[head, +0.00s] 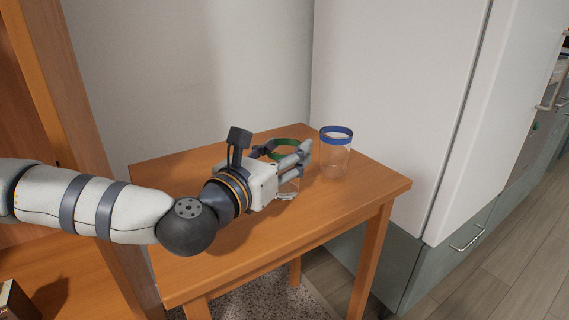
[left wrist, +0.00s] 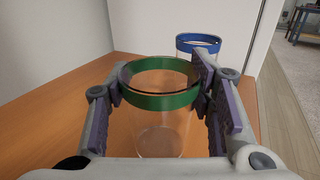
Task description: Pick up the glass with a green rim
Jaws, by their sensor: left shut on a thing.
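The glass with a green rim (head: 285,143) stands on the small wooden table, partly hidden behind my left gripper (head: 290,160). In the left wrist view the clear glass with its green rim (left wrist: 160,100) is upright between the two fingers of my left gripper (left wrist: 163,105). The fingers are shut on its sides just below or at the rim. I cannot tell whether its base is lifted off the table. My right gripper is in neither view.
A glass with a blue rim (head: 336,152) stands on the wooden table (head: 385,180) just right of my gripper. It also shows behind the green-rimmed glass in the left wrist view (left wrist: 198,45). A white cabinet (head: 390,90) rises behind the table. The table's front part is clear.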

